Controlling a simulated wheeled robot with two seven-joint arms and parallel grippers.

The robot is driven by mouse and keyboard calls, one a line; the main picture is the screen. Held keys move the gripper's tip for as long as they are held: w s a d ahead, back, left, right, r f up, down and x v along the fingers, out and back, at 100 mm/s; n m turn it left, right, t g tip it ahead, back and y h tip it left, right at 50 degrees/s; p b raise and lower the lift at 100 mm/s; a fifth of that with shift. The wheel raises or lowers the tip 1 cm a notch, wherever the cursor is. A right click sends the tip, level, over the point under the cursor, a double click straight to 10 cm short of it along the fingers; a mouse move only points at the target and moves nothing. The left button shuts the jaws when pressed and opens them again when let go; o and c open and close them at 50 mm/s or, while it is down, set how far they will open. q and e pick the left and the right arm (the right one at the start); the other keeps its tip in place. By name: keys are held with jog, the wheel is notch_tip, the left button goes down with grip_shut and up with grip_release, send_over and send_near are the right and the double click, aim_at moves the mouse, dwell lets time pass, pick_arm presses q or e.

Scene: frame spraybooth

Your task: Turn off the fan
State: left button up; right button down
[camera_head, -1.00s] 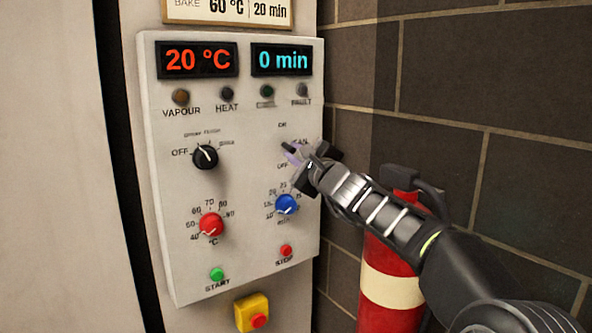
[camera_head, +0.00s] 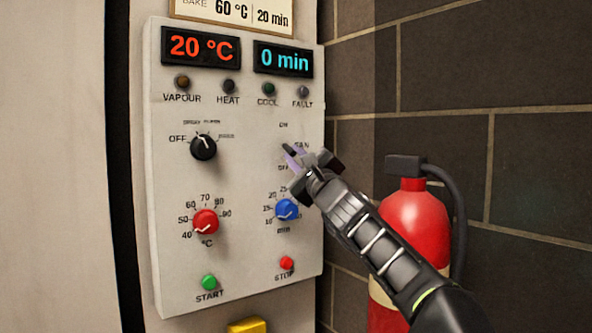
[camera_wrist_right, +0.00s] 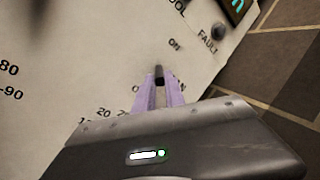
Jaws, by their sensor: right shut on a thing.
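The fan switch (camera_wrist_right: 159,74) is a small dark toggle lever on the white control panel (camera_head: 240,245), between ON and OFF labels. My right gripper (camera_head: 290,155) is at the switch, with its purple fingers pointing at the panel. In the right wrist view my right gripper (camera_wrist_right: 159,88) is shut with the dark lever between its fingertips. In the head view the fingers partly cover the switch and the FAN and OFF labels. I cannot tell exactly how the lever is tilted. My left gripper is not in view.
Close around the switch are the blue knob (camera_head: 286,209), the red stop button (camera_head: 286,263) and the black selector knob (camera_head: 203,147). The red knob (camera_head: 205,222) and green button (camera_head: 209,282) sit lower left. A red fire extinguisher (camera_head: 415,225) stands behind my right arm.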

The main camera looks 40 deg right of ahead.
jog(key=c, duration=1.4)
grip_release()
jog(key=shift+s+f, duration=0.1)
jog(key=shift+s+a+f+b, duration=0.1)
jog(key=shift+s+b, duration=0.1)
jog(key=shift+b, duration=0.1)
jog(key=b+v, duration=0.3)
jog(key=v, duration=0.4)
jog(key=shift+s, duration=0.1)
